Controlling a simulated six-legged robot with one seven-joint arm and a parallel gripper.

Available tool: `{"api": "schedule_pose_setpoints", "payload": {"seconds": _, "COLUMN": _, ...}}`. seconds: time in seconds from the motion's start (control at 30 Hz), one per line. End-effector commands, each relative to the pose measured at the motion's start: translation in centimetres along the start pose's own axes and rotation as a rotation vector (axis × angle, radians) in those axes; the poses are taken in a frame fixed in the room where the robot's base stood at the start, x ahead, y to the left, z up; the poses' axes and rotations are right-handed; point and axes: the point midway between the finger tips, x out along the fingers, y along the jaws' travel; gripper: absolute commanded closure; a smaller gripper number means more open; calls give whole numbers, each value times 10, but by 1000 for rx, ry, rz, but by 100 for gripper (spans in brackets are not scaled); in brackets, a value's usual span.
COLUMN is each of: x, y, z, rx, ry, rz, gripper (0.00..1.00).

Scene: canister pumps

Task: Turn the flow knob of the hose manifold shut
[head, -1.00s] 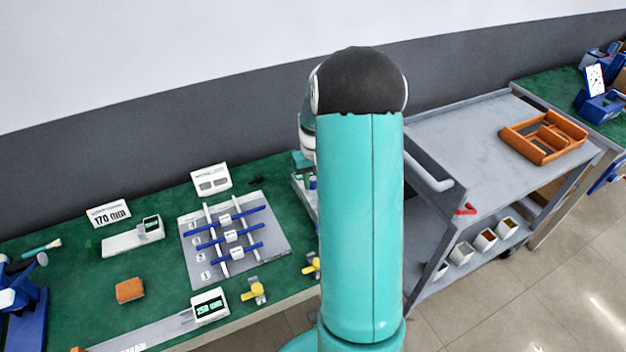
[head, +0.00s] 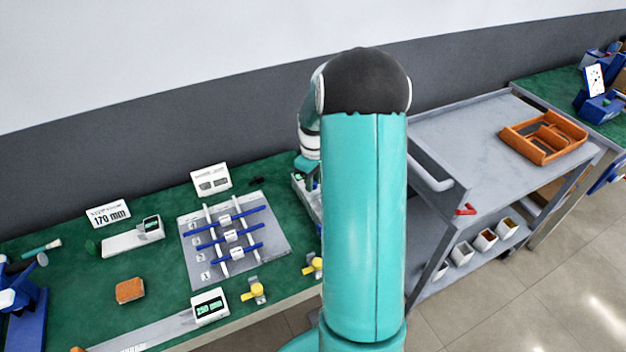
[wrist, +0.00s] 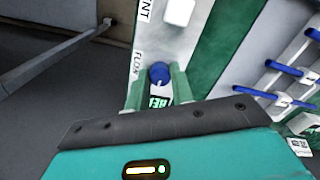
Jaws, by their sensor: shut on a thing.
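The flow knob (wrist: 159,74) is a small blue round knob beside the printed word FLOW on the white face of the hose manifold (wrist: 172,44), in the wrist view. My gripper (wrist: 157,82) is shut on this knob, with one green finger on each side of it. A green display is partly hidden just below the knob, between the fingers. In the head view my arm hides most of the manifold and my gripper; only a strip of the manifold (head: 299,182) shows left of the arm.
A grey board with blue rods (head: 230,238) lies left of the manifold on the green bench. Yellow valve-like pieces (head: 254,291) sit at the bench's front edge. A grey cart (head: 462,135) with an orange tray (head: 543,137) stands to the right.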

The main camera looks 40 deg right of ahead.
Motion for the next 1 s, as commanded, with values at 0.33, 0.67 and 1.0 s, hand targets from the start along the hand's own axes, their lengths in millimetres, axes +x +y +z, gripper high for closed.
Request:
{"api": "schedule_pose_setpoints", "payload": {"seconds": 0.33, "x": -1, "y": 0, "z": -1, "rx": -4, "ry": 2, "rz": 2, "gripper": 100}}
{"api": "schedule_pose_setpoints", "payload": {"seconds": 0.67, "x": 0, "y": 0, "z": 0, "rx": -3, "ry": 1, "rz": 1, "gripper": 55}}
{"api": "schedule_pose_setpoints", "payload": {"seconds": 1.0, "x": -30, "y": 1, "z": -1, "rx": -2, "ry": 4, "rz": 5, "gripper": 55}}
